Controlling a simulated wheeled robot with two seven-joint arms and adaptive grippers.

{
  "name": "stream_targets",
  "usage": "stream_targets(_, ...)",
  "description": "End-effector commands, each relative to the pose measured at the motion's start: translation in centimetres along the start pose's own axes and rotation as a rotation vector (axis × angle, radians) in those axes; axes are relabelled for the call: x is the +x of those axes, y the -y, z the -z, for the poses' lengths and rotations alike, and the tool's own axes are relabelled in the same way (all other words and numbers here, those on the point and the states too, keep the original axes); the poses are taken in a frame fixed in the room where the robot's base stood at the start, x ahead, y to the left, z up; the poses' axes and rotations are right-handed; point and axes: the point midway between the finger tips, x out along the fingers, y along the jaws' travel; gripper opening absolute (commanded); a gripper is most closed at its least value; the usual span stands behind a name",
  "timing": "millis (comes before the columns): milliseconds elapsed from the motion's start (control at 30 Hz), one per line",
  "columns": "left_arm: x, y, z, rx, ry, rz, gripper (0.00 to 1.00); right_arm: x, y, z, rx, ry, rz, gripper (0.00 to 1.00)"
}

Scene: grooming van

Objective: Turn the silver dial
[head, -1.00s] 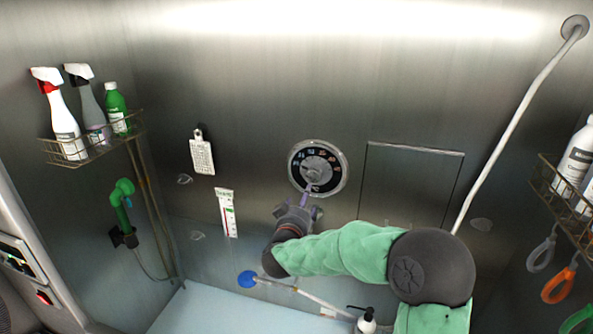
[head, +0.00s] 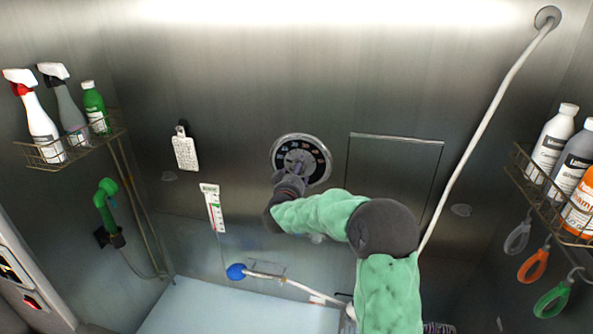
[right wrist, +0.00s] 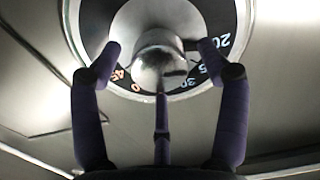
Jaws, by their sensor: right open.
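The silver dial (head: 301,160) is a round plate with a black numbered ring, mounted on the back wall. In the right wrist view its silver centre knob (right wrist: 159,62) stands out in the upper middle, with orange and white numbers on the ring around it. My right gripper (head: 297,170) is at the dial's lower left in the head view and hides part of it. In the right wrist view my right gripper (right wrist: 160,62) is open, one finger on each side of the knob. I cannot tell whether the fingers touch it. My left gripper is not in view.
A wire shelf with bottles (head: 70,145) hangs at the left, above a green sprayer (head: 106,205). Another wire shelf (head: 550,205) with bottles and hanging loops is at the right. A white hose (head: 490,130) runs down the wall. A pale tub surface (head: 235,310) lies below.

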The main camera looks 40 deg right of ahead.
Motion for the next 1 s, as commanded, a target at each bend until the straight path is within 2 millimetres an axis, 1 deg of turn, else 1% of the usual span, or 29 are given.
stream_targets(267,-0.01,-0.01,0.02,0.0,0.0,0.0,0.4,0.2,-0.01,0.01,0.001,0.0,0.0,0.75)
stream_targets(300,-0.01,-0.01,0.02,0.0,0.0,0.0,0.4,0.19,-0.01,0.01,0.001,0.0,0.0,0.73)
stream_targets(367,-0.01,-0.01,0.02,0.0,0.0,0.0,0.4,0.19,-0.01,0.01,0.001,0.0,0.0,0.56)
stream_targets(400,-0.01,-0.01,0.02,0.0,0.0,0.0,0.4,0.19,-0.01,0.01,0.001,0.0,0.0,0.44)
stream_targets(500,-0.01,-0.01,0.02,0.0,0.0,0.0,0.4,0.18,-0.01,0.04,0.001,-0.001,0.0,0.2)
stream_targets(833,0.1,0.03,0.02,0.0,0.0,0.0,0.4,0.21,-0.05,0.24,0.008,-0.005,-0.001,0.19)
stream_targets(1000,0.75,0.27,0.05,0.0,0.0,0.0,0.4,0.24,-0.09,0.22,0.05,-0.008,-0.003,0.19)
